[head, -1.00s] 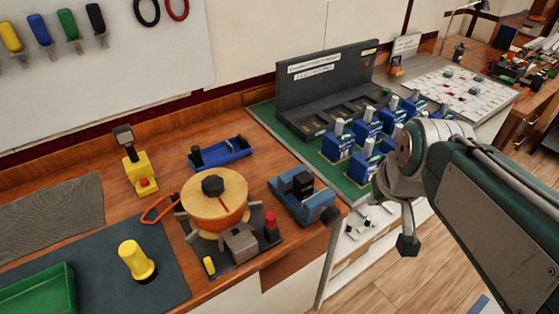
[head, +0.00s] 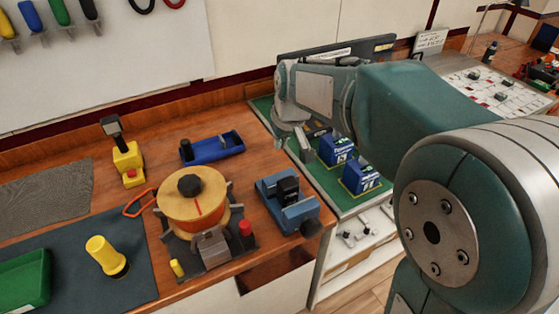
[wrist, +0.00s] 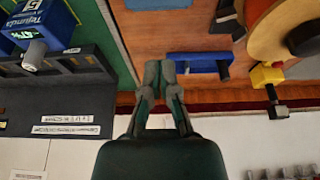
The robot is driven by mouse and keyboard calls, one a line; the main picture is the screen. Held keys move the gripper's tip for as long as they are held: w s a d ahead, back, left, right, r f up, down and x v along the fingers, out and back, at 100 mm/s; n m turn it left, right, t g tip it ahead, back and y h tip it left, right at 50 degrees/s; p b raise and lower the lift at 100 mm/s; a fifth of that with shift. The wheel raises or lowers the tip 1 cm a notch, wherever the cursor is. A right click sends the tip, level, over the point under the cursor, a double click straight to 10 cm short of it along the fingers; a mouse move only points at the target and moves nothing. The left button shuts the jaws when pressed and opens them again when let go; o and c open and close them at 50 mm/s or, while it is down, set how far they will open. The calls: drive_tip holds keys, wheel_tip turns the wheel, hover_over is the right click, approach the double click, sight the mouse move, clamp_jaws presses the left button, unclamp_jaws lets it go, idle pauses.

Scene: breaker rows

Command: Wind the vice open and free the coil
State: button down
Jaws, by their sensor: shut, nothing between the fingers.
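The blue vice (head: 287,207) stands on the wooden bench, right of the large orange-yellow drum. A black block (head: 288,188) sits upright between its jaws; I take this to be the coil, but its windings do not show. A dark knob (head: 311,228) is at the vice's front right. My gripper (wrist: 160,70) is shut and empty, its fingertips together in the wrist view. In the head view, my gripper (head: 304,148) hangs above the bench edge and green mat, behind the vice and apart from it. The vice is not clearly seen in the wrist view.
The drum (head: 193,205) with its black knob stands close left of the vice. Blue breakers (head: 360,177) stand on the green mat at right. Bare wood lies between tray and vice.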

sight(279, 177)
drive_tip(key=x, duration=0.9)
drive_tip(key=shift+a+f, duration=0.2)
drive_tip(key=shift+s+d+f, duration=0.15)
drive_tip(key=shift+s+d, duration=0.3)
drive_tip(key=shift+s, duration=0.5)
drive_tip(key=shift+s+d, duration=0.3)
drive_tip(key=shift+s, duration=0.5)
